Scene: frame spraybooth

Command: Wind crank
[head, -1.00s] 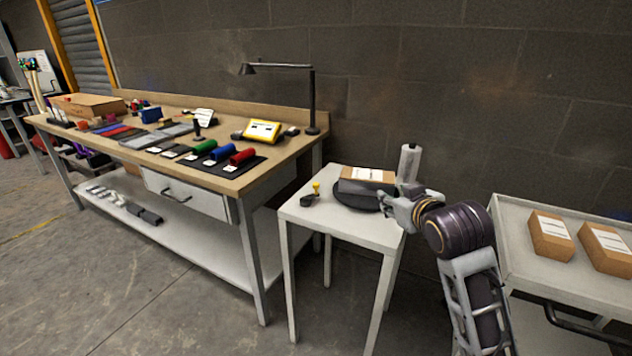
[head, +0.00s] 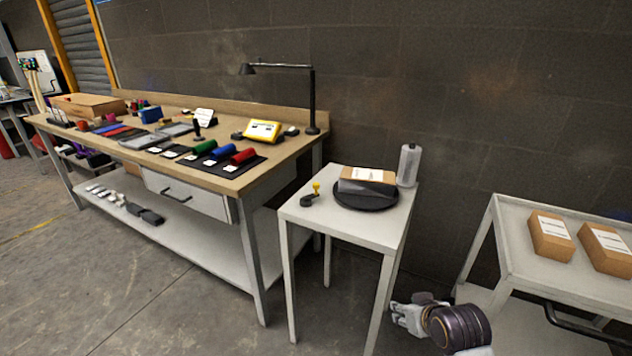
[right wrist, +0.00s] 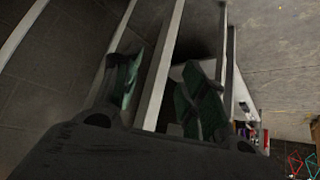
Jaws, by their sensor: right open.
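A small dark crank with a yellow knob (head: 313,193) sits at the left of the white side table (head: 350,225). Behind it to the right, a round black turntable (head: 363,203) carries a brown carton with a white label (head: 367,174). A grey band covers the carton's lower front. A pale roll or bottle (head: 408,165) stands upright at the table's back right corner. My right gripper (head: 405,318) is low, below the tabletop and right of the table, apart from the crank. In the right wrist view its fingers (right wrist: 163,95) are spread and hold nothing visible. My left gripper is out of view.
A long workbench (head: 240,183) with rolls, a yellow device and a lamp (head: 312,100) stands left. A white cart (head: 520,266) with two cartons stands right. The gap between side table and cart holds my right arm. Floor in front is clear.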

